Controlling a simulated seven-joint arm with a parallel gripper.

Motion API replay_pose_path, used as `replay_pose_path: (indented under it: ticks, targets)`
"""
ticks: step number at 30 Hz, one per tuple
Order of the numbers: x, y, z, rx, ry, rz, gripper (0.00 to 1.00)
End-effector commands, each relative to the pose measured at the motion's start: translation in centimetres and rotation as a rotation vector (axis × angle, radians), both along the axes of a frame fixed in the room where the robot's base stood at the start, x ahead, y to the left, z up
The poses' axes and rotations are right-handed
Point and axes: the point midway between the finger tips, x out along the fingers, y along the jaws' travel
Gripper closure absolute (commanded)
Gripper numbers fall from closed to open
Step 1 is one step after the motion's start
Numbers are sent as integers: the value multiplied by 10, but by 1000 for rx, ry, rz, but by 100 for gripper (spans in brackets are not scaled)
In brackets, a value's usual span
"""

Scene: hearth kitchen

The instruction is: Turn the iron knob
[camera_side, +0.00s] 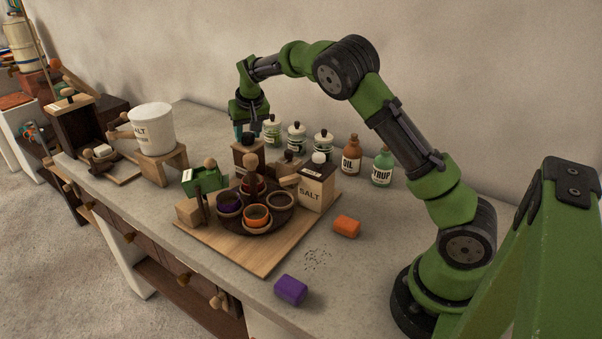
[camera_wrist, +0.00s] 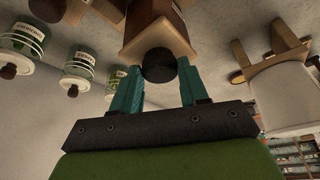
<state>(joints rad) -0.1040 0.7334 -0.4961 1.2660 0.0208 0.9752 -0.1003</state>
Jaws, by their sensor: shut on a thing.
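The iron knob (camera_wrist: 159,66), dark and round, sits on the pale wooden top of a small brown box (camera_wrist: 155,22) in the wrist view. My gripper (camera_wrist: 158,80) has its two teal fingers on either side of the knob and is shut on it. In the side view my gripper (camera_side: 247,128) points down over the box (camera_side: 246,158) behind the round dark tray. The knob shows there as a small dark shape (camera_side: 248,139), partly hidden by the fingers. Its turned angle cannot be read.
A round dark tray (camera_side: 259,228) with several cups stands on a wooden board (camera_side: 268,260) in front. A salt box (camera_side: 316,188) is to the right, a green box (camera_side: 201,180) to the left. Jars and bottles (camera_side: 351,155) line the wall. Orange (camera_side: 347,226) and purple (camera_side: 290,289) blocks lie on the counter.

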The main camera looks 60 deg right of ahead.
Motion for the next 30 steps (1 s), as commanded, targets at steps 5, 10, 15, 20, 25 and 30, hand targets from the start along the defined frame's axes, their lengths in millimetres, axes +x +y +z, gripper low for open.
replay_pose_path:
  ticks: [5, 10, 15, 20, 25, 30]
  targets:
    - [1, 3, 0, -1, 2, -167, 87]
    - [3, 4, 0, -1, 1, -331, 87]
    - [4, 5, 0, -1, 1, -493, 87]
    - [6, 5, 0, -1, -1, -646, 87]
    - [7, 5, 0, 0, -2, -807, 87]
    - [9, 5, 0, 0, -2, -956, 87]
